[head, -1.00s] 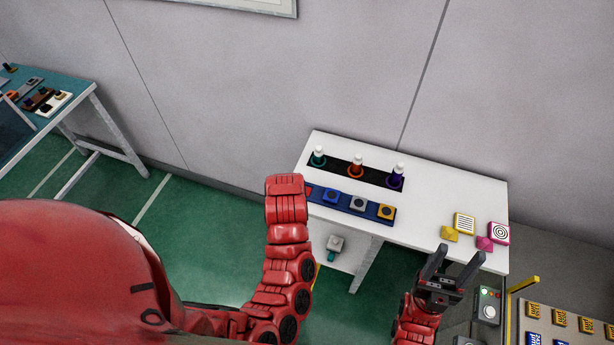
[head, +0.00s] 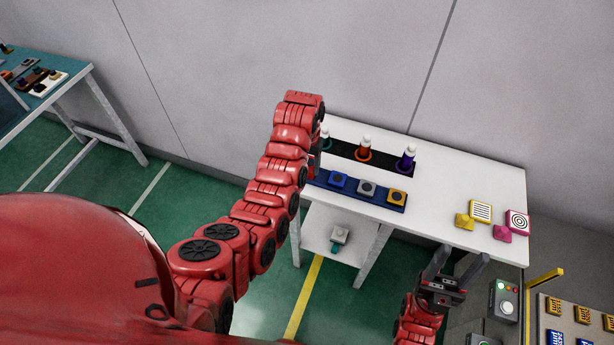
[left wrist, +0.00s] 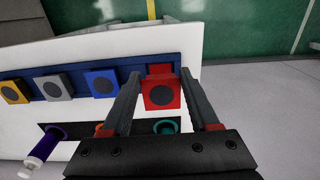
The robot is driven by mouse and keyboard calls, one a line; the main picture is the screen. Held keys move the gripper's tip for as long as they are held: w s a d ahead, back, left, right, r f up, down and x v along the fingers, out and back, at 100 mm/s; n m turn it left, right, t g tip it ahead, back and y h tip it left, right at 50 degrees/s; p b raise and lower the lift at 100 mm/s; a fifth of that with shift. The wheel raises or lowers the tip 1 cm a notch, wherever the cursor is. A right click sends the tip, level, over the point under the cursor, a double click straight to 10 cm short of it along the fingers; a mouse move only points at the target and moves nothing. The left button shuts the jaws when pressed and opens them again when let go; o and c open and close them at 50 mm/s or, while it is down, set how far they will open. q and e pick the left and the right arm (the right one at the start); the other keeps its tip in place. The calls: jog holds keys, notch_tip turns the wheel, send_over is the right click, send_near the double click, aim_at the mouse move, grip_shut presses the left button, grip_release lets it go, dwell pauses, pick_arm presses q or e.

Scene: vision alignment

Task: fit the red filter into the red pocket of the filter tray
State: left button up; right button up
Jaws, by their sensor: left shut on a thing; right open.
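The red filter (left wrist: 161,94), a red square with a dark disc, is between the fingers of my left gripper (left wrist: 162,78), which is shut on it. The blue filter tray (left wrist: 65,80) lies on the white table; it also shows in the head view (head: 352,195). A red patch (left wrist: 160,69), apparently the tray's red pocket, shows just beyond the filter at the tray's end. Whether the filter touches the tray I cannot tell. In the head view my left arm hides its gripper and the tray's red end. My right gripper (head: 460,265) is open and empty near the table's front edge.
Blue (head: 338,180), grey (head: 367,188) and orange (head: 397,197) pieces sit in the tray. Behind it, bottles including an orange (head: 364,150) and a purple one (head: 407,160) stand on a black strip. Yellow and pink items lie at the table's right.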

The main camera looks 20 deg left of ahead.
pick_arm(q)
jog(key=shift+f+p, duration=0.3)
jog(key=shift+p, duration=0.2)
jog(key=shift+s+f+p, duration=0.1)
jog(key=shift+f+p, duration=0.45)
jog(key=shift+f, duration=0.85)
jog(key=o, duration=1.3)
jog(key=shift+o, duration=0.2)
